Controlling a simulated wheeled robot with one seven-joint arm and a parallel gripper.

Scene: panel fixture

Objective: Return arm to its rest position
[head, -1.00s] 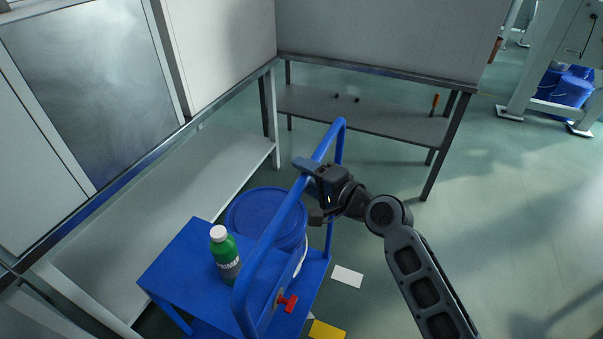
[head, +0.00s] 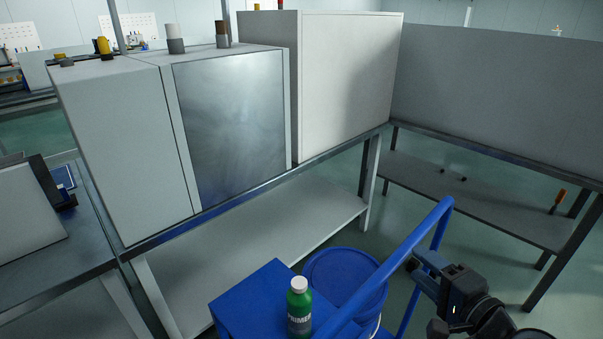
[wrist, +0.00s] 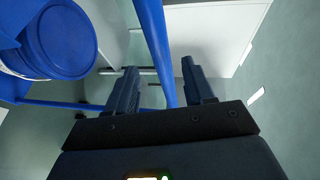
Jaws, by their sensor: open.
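My gripper (head: 418,262) is open with nothing gripped. In the head view it is at the lower right, just right of the blue cart's raised handle rail (head: 392,262). In the wrist view the two dark fingers of my gripper (wrist: 160,78) are apart. The blue rail (wrist: 155,40) shows in the gap between them; I cannot tell whether it lies between the fingers or beyond them. The rest of my arm is mostly cut off at the lower right.
The blue cart (head: 255,300) carries a green bottle with a white cap (head: 299,310). A blue-lidded bucket (head: 345,278) is beside it. Grey cabinets (head: 235,120) stand on a bench behind. A low shelf (head: 470,200) holds an orange-handled tool (head: 558,200).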

